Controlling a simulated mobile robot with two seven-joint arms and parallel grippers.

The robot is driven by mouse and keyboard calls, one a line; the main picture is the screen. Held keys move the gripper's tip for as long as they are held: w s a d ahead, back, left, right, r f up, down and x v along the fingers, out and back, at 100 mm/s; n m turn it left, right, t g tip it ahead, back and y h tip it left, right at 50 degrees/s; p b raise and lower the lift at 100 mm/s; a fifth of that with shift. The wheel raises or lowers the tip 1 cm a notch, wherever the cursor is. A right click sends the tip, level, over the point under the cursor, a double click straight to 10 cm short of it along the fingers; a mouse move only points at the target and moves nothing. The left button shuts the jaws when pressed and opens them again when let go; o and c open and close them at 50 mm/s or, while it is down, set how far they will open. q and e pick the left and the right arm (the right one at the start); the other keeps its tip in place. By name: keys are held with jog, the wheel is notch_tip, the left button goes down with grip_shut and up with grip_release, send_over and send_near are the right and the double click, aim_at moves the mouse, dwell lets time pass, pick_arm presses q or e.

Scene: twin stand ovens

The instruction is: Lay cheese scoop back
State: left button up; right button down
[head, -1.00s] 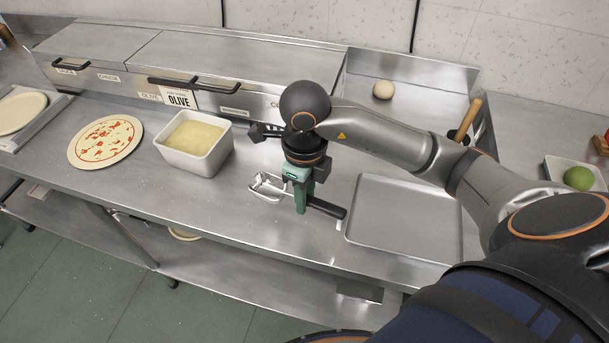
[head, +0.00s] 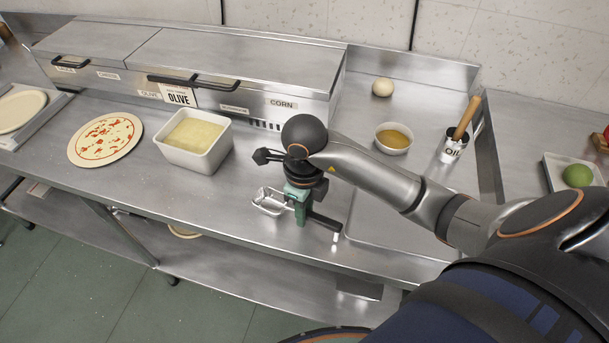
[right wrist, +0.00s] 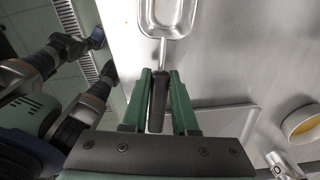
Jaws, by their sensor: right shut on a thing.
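My right gripper (head: 302,212) is shut on the dark handle of the metal cheese scoop (head: 268,202). The scoop is held over the steel counter near its front edge, with its pan to the left. In the right wrist view, the dark handle lies between the green fingers (right wrist: 160,80), and the open pan of the scoop (right wrist: 168,14) looks empty. I cannot tell whether the scoop touches the counter. The white cheese tub (head: 194,160) with pale yellow cheese stands behind and left of the scoop. My left gripper is not in view.
A sauced pizza base (head: 105,140) lies left of the tub. A metal tray (head: 400,254) lies right of the gripper, partly behind my arm. A sauce bowl (head: 393,150), an oil can (head: 452,148) and a dough ball (head: 382,87) stand farther back. Lidded bins (head: 200,65) line the rear.

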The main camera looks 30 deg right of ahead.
jog(key=shift+f+b, duration=0.4)
jog(key=c, duration=0.6)
grip_release()
notch_tip(320, 180, up, 12)
jog(key=shift+r+p, duration=0.25)
jog(key=shift+p, duration=0.05)
dwell(0.4)
